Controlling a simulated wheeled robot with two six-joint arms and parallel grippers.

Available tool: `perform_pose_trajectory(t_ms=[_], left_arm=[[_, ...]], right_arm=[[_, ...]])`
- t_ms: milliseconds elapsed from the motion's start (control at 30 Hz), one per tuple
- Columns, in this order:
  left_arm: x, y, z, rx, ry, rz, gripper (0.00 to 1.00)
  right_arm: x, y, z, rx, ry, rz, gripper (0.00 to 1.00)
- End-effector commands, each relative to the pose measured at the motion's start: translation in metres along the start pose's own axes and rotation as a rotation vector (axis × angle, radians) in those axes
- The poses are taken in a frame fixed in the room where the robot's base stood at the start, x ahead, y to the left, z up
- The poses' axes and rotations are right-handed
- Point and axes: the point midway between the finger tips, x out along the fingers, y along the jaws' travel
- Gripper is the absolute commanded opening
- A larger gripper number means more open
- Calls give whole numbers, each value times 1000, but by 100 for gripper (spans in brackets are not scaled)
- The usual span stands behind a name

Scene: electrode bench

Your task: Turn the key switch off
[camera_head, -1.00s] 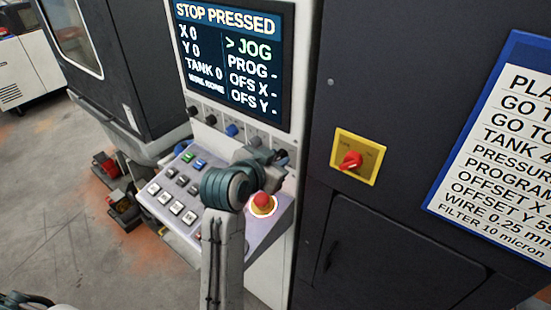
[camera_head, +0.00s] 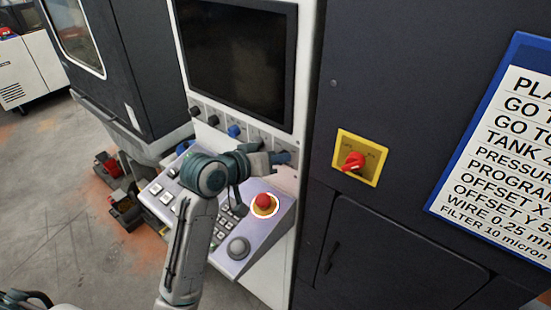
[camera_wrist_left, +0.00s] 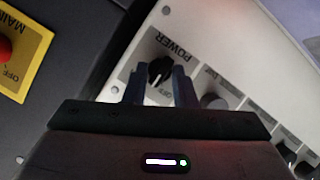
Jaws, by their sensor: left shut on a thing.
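The key switch (camera_wrist_left: 160,72) is a black knob on the white panel strip marked POWER, seen in the left wrist view between my fingers. My left gripper (camera_wrist_left: 160,86) is shut on it, one finger at each side. In the head view my left gripper (camera_head: 283,158) is at the right end of the row of knobs under the screen, and it hides the key switch there. The screen (camera_head: 238,50) is dark. My right gripper is not in view.
A red stop button (camera_head: 264,202) stands on the sloped keypad panel (camera_head: 262,228) below my left wrist. A red rotary main switch (camera_head: 353,161) on a yellow plate is to the right. A blue-framed sign (camera_head: 505,130) hangs at far right.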

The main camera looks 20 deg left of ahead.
Motion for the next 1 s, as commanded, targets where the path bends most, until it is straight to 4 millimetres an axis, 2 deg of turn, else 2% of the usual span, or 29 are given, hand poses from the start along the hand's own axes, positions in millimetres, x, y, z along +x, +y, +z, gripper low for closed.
perform_pose_trajectory(t_ms=[600, 1000], left_arm=[[1, -7, 2, -526, -41, 221, 1], [2, -8, 3, -746, -54, 317, 1]], right_arm=[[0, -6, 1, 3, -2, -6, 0], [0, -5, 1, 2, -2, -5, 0]])
